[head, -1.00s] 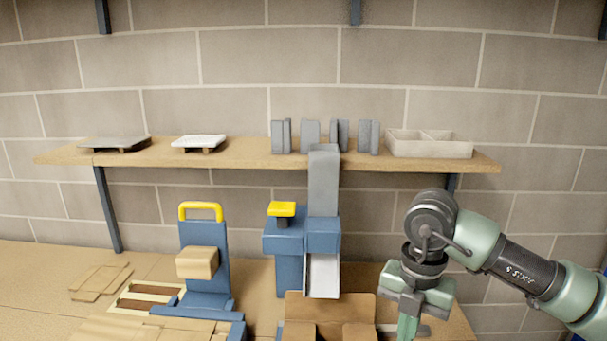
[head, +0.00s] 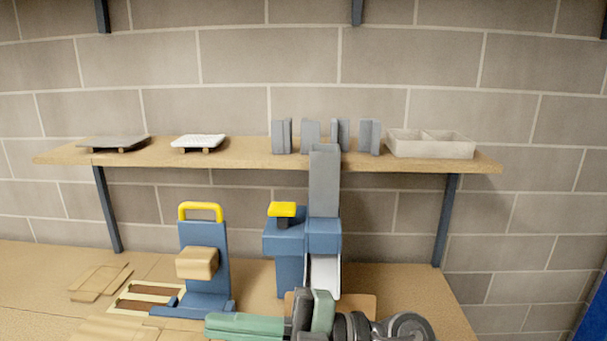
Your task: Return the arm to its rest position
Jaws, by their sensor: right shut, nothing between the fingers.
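My right gripper (head: 212,323) lies low at the bottom edge of the head view, with its green fingers pointing left. The fingers are together and hold nothing. Its dark wrist joints run to the right, and the rest of the arm is below the picture. The gripper covers part of a brown cardboard box (head: 366,302) and the bench front in the picture. I cannot tell how far above the bench it is. My left gripper is not in view.
A blue stand with a yellow handle (head: 203,262) and a blue machine with a grey chute and yellow knob (head: 290,242) stand on the bench (head: 440,295). Flat cardboard (head: 100,282) lies left. A wall shelf (head: 245,156) holds trays, grey blocks and a divided bin (head: 430,146).

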